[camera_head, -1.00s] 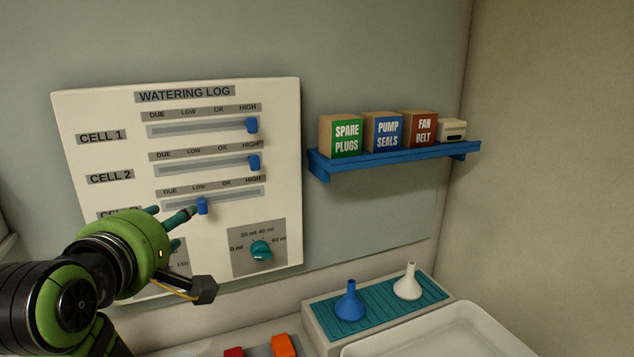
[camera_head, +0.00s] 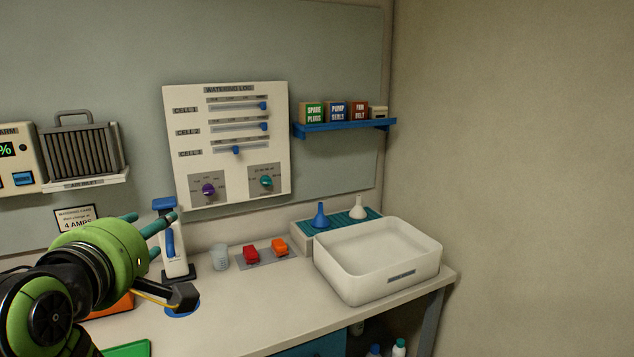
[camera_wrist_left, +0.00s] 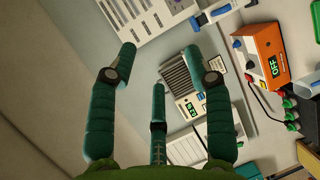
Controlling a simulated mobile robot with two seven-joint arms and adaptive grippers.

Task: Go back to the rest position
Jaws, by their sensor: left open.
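My left gripper (camera_head: 152,228) is in the lower left of the head view, a green hand with teal fingers. In the left wrist view its fingers (camera_wrist_left: 163,95) are spread apart with nothing between them. In the head view it appears in front of the blue and white bottle (camera_head: 173,250) and partly covers it; I cannot tell the gap between them. The watering log panel (camera_head: 235,185) hangs on the wall to its right, apart from the gripper. The top two blue sliders sit at HIGH, and the third is farther left. My right gripper is not in view.
The bench top (camera_head: 245,310) holds a white tray (camera_head: 340,270), a clear cup (camera_head: 219,257), red and orange switches and two funnels. A blue shelf (camera_head: 345,126) carries several boxes. An orange charger (camera_wrist_left: 270,55) shows in the left wrist view.

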